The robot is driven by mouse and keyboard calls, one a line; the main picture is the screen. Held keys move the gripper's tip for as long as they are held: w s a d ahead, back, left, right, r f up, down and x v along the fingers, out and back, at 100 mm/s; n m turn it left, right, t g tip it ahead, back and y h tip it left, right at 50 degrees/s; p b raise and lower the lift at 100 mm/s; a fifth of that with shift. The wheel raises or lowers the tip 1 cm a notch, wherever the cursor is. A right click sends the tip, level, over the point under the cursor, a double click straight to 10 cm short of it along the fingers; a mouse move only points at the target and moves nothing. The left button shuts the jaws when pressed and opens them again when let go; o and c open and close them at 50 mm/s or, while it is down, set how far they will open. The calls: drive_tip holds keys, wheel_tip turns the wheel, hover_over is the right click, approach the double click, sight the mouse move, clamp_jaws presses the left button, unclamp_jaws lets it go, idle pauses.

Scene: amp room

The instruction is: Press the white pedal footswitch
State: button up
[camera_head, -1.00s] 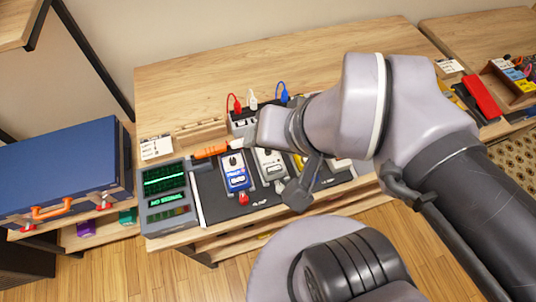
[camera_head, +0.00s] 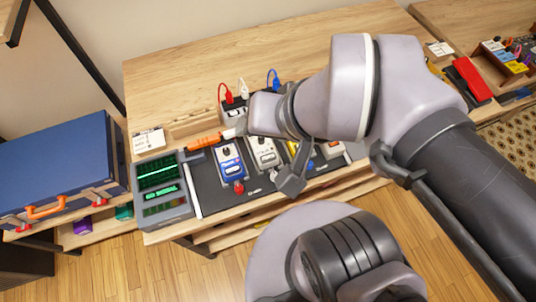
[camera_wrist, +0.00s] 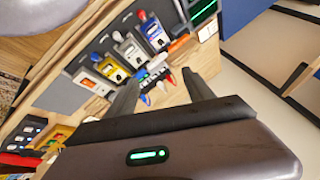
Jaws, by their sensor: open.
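The white pedal (camera_head: 262,150) stands on the dark pedalboard, between a blue pedal (camera_head: 229,162) and a yellow pedal that is largely hidden. Its near, footswitch end is close to a dark grey part of my arm's end in the head view. In the wrist view the white pedal (camera_wrist: 130,53) shows beyond my fingers, with its small grey footswitch (camera_wrist: 117,37) at the far end. My gripper (camera_wrist: 160,78) is open and empty, its two dark fingers apart. I see no contact with the pedal.
An orange-handled tool (camera_head: 206,141) lies behind the blue pedal. A green-screened meter (camera_head: 162,188) stands left of the pedalboard. Red, white and blue plugs rise from a box (camera_head: 236,110) behind. The back of the table (camera_head: 190,88) is clear. A blue case (camera_head: 60,165) is at left.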

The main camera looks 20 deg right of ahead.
clamp_jaws()
idle(1.5)
